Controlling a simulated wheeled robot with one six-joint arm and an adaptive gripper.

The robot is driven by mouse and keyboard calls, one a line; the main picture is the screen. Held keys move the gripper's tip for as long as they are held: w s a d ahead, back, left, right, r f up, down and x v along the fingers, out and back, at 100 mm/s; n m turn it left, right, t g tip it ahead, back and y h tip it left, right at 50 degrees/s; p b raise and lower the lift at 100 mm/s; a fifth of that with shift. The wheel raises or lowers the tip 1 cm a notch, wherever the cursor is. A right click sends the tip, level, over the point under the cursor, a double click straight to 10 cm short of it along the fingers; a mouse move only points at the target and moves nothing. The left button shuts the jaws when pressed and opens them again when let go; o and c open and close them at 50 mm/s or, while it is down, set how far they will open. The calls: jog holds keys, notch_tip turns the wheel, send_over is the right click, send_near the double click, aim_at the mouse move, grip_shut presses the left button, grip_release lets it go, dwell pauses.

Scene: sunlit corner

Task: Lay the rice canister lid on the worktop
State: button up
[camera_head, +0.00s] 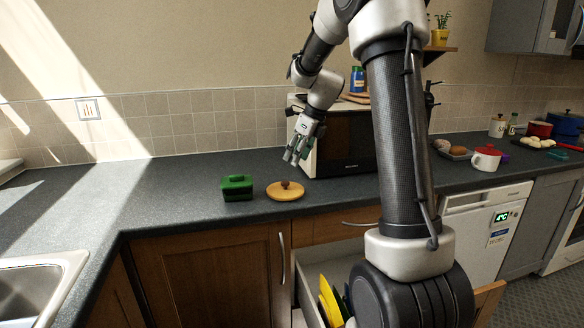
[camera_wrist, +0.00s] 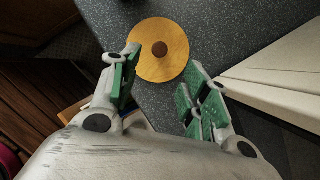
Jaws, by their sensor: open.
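A round yellow wooden lid with a dark brown knob (camera_head: 286,192), which I take to be the rice canister lid, lies flat on the dark speckled worktop (camera_head: 175,185) near its front edge. It also shows in the wrist view (camera_wrist: 152,66), beyond my fingertips. My gripper (camera_head: 297,153) points down above the worktop, behind and above the lid, close to the microwave's left side. In the wrist view my gripper (camera_wrist: 163,74) has its green-padded fingers spread, with nothing between them. I cannot make out a canister marked as rice.
A green lidded box (camera_head: 237,188) stands just left of the lid. The microwave (camera_head: 345,150) stands behind and to the right. An open drawer (camera_head: 320,300) sticks out below. The worktop left of the green box is clear up to the sink (camera_head: 40,285).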

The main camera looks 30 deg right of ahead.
jog(key=s+a+r+n, duration=0.2)
jog(key=s+r+n, duration=0.2)
jog(key=s+n, duration=0.3)
jog(key=s+a+r+n, duration=0.2)
jog(key=s+r+n, duration=0.25)
jog(key=s, duration=0.35)
jog(key=s+f+n+h, duration=0.2)
jog(key=s+f+n, duration=0.1)
jog(key=s+n, duration=1.4)
jog(key=shift+s+a+n+t, duration=0.35)
jog(key=shift+s+a, duration=0.1)
jog(key=shift+s, duration=0.75)
